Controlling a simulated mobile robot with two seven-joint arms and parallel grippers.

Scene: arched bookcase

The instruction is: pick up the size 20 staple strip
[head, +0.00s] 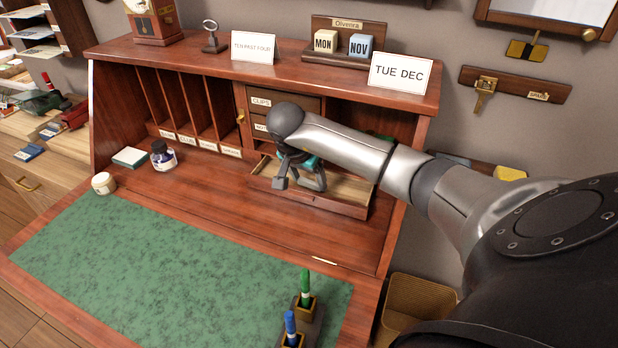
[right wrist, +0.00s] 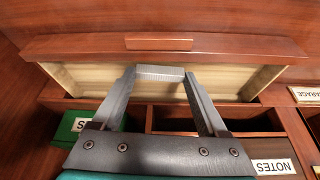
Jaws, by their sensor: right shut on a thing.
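A small grey staple strip (right wrist: 160,73) is between the fingertips of my right gripper, seen in the right wrist view (right wrist: 160,82). The gripper is shut on it, over the pale inside of an open drawer (right wrist: 90,78). I cannot read a size on the strip. In the head view my right gripper (head: 299,183) is at the pulled-out wooden drawer (head: 310,200) under the cubbyholes, and the strip is hidden there. I cannot tell whether the strip touches the drawer floor. My left gripper is not in view.
The drawer's front and walls surround the right fingertips. Above are small labelled drawers (head: 294,103) and a shelf with a TUE DEC card (head: 400,73). An ink bottle (head: 163,156) stands left. Pens stand in a holder (head: 308,325) in front.

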